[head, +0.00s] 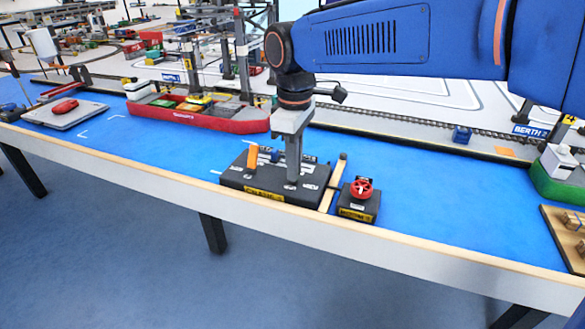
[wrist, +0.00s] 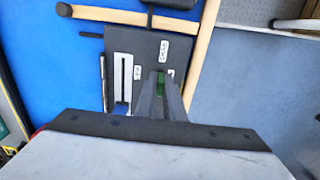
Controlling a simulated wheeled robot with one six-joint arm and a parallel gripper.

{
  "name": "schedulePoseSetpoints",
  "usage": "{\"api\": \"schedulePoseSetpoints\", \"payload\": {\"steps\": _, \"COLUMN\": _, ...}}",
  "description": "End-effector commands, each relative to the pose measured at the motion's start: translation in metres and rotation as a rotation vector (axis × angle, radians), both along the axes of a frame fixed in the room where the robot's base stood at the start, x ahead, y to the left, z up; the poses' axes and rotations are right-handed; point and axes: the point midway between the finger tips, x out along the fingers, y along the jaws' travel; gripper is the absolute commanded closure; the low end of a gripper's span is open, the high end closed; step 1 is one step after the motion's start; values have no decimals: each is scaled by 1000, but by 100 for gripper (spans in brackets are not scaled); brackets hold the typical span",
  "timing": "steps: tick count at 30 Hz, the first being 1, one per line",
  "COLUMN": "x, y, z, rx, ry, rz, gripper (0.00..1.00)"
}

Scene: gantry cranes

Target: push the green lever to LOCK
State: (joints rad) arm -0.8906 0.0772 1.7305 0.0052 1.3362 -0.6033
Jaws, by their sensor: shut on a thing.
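The dark lever box (head: 235,183) stands near the front edge of the blue table, with small white labels and a yellow label on its front. My gripper (head: 292,180) points straight down over the right part of the box. In the wrist view, my gripper (wrist: 162,80) is shut on the green lever (wrist: 161,89), which shows as a small green patch between the fingers. The fingers hide most of the lever, and in the head view it is hidden. The panel (wrist: 120,45) carries labels too small to read surely, so the LOCK mark is not clear.
An orange lever (head: 252,158) stands up on the box's left part. A red ship (head: 195,118) lies behind left.

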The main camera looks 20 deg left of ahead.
Motion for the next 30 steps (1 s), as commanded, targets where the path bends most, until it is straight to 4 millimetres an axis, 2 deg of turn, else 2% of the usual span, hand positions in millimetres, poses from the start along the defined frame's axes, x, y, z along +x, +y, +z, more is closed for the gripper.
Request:
{"api": "schedulePoseSetpoints", "payload": {"steps": 6, "x": 11, "y": -1, "z": -1, "rx": 16, "ry": 192, "rz": -4, "gripper": 100}}
{"api": "schedulePoseSetpoints", "payload": {"steps": 15, "x": 18, "y": -2, "z": -4, "rx": 30, "ry": 390, "rz": -3, "gripper": 100}}
{"api": "schedulePoseSetpoints", "payload": {"steps": 30, "x": 21, "y": -2, "z": -6, "rx": 38, "ry": 498, "rz": -1, "gripper": 100}}
